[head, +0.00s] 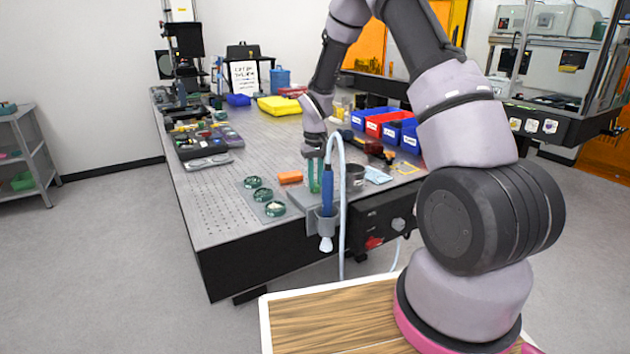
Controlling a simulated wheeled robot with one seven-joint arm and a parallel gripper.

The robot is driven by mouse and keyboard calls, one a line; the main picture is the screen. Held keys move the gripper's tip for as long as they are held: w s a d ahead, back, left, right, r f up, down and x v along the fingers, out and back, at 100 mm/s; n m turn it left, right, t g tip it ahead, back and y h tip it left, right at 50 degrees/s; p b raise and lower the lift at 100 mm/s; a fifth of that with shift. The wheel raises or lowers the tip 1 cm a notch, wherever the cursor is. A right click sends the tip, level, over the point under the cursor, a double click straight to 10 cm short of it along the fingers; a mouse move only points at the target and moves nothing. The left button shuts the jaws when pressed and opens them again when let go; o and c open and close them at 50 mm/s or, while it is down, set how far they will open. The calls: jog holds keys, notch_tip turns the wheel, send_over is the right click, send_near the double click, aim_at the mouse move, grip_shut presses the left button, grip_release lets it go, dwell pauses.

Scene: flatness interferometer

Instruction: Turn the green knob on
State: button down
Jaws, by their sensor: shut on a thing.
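My gripper (314,158) points down at the near edge of the perforated table, beside the blue-handled tool in its holder. A green upright piece (314,178) shows right at its fingertips, and the jaws are closed there. I cannot tell for sure whether this green piece is the green knob. No other green knob stands out clearly. A black control box (383,222) with a dark dial and a red switch hangs under the table edge.
The blue-handled tool (327,195) and its hose stand close to my gripper. Green-rimmed round dishes (262,195) and an orange block (290,177) lie to the left, a dark cup (355,180) to the right. Blue and red bins (385,122) stand behind.

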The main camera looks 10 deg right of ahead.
aim_at(316, 184)
jog(key=shift+n, duration=1.1)
jog(key=shift+d, duration=0.1)
jog(key=c, duration=0.8)
grip_release()
notch_tip(316, 184, up, 11)
jog(key=shift+f, duration=0.1)
